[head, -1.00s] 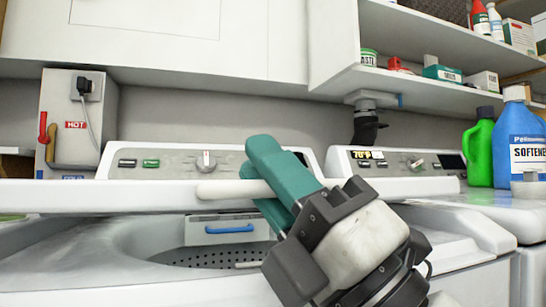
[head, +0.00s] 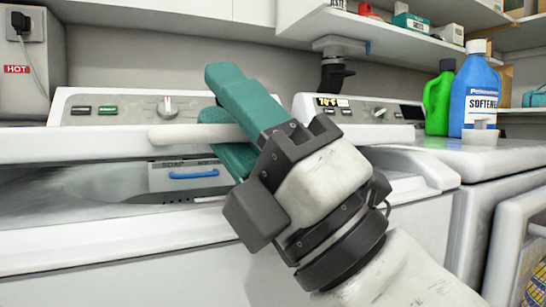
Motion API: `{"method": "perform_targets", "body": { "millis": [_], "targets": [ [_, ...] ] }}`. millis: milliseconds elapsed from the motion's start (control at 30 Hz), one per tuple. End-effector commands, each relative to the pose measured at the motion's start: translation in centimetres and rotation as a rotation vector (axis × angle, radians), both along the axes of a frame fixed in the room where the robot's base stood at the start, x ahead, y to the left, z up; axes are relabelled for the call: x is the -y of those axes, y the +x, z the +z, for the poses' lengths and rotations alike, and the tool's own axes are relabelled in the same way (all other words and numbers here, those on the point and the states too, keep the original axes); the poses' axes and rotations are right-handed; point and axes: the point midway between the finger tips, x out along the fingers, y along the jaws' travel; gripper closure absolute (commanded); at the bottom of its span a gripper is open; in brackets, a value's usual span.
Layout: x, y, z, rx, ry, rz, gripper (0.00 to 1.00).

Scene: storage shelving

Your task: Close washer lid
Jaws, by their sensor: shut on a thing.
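The washer lid (head: 60,145) is a white panel seen nearly edge-on in the head view, partly open above the washer (head: 90,262). A rounded white bar (head: 182,134), which looks like the lid's handle, sticks out along its front edge. My gripper (head: 222,118) has teal fingers, one above and one below this bar, and is shut on it. Through the gap under the lid I see the tub opening (head: 110,187) and a soap drawer (head: 165,176) with a blue handle. My gripper hides the right part of the gap.
A second machine (head: 440,160) stands to the right, with a green bottle (head: 438,100) and a blue softener bottle (head: 474,92) on top. A shelf (head: 380,32) with boxes is above. A white basket (head: 520,235) is at the lower right.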

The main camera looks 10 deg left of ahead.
Motion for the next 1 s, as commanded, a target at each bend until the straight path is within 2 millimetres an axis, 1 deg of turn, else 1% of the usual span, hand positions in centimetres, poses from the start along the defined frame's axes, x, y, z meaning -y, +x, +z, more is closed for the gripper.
{"method": "perform_targets", "body": {
  "millis": [33, 233, 267, 300, 333, 367, 433, 600, 633, 667, 800, 1000],
  "targets": [
    [0.9, -0.4, -0.1, 0.010, 0.010, -0.005, 0.74],
    [3.2, -1.2, -2.3, 0.011, 0.011, -0.012, 0.74],
    [3.6, -1.4, -2.6, 0.010, 0.012, -0.011, 0.73],
    [4.0, -1.5, -3.0, 0.012, 0.012, -0.013, 0.68],
    [4.3, -1.6, -3.3, 0.013, 0.011, -0.015, 0.66],
    [4.6, -1.7, -3.6, 0.014, 0.011, -0.016, 0.69],
    [5.3, -2.0, -4.2, 0.014, 0.012, -0.016, 0.69],
    [6.4, -2.5, -5.4, 0.016, 0.011, -0.017, 0.58],
    [6.5, -2.6, -5.5, 0.016, 0.011, -0.017, 0.68],
    [6.6, -2.7, -5.7, 0.017, 0.011, -0.016, 0.74],
    [6.8, -2.9, -6.3, 0.010, 0.008, -0.010, 0.74],
    [6.8, -3.0, -6.6, 0.006, 0.006, -0.005, 0.74]
  ]
}}
